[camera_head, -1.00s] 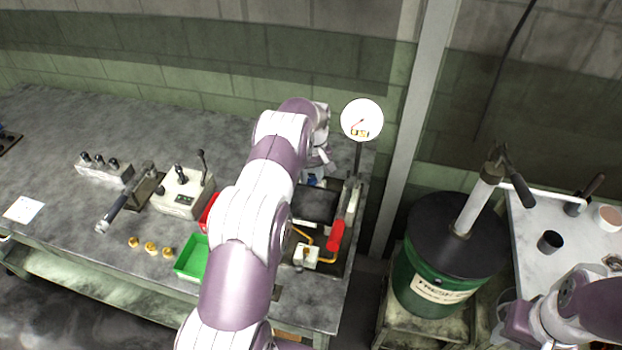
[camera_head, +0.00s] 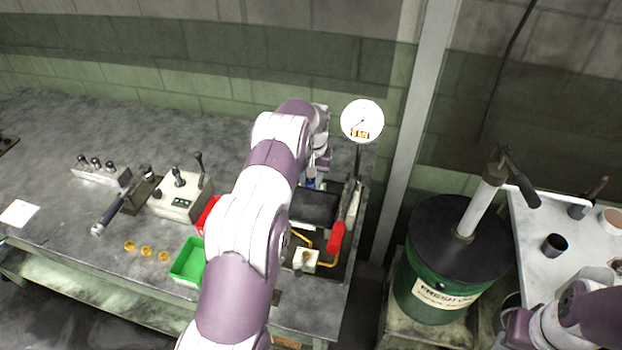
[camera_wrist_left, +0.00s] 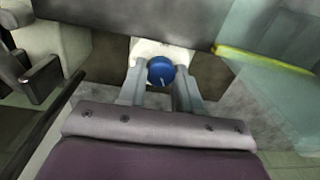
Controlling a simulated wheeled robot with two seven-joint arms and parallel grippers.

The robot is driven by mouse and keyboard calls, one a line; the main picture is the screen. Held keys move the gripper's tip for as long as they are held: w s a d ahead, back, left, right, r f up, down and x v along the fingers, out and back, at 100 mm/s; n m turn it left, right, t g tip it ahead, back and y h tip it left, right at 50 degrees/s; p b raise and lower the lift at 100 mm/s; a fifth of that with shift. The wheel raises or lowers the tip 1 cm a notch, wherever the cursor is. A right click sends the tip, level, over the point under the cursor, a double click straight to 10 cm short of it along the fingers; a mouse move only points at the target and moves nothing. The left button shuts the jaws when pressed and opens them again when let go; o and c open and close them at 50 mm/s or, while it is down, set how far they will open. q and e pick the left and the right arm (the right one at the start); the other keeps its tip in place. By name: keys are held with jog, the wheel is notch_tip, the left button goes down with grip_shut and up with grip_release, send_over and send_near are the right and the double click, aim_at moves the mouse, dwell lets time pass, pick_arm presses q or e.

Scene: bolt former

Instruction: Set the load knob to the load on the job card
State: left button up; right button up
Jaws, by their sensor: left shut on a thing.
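The blue load knob (camera_wrist_left: 161,70) has a pale pointer mark and sits on a white block in the left wrist view. My left gripper (camera_wrist_left: 160,82) is shut on it, with a grey finger on each side. In the head view, the left gripper (camera_head: 319,172) reaches down at the back of the press unit, with a bit of the blue knob (camera_head: 310,184) below it. A white paper (camera_head: 19,213), perhaps the job card, lies at the left of the bench; its writing is not readable. My right arm shows at the lower right, but its fingers do not.
A round white gauge (camera_head: 362,118) stands behind the unit. A red-handled lever (camera_head: 336,237) is at its right. A green tray (camera_head: 189,262), a grey control box (camera_head: 178,196) and several brass pieces lie left. A green drum (camera_head: 440,275) stands right of the bench.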

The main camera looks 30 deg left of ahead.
aim_at(313, 182)
dwell(0.3)
pick_arm(q)
jog(key=o, duration=0.8)
jog(key=shift+r, duration=0.1)
jog(key=shift+c, duration=0.2)
jog(key=shift+s, duration=0.1)
notch_tip(313, 182, up, 13)
jog(key=p, duration=1)
jog(key=shift+d, duration=0.25)
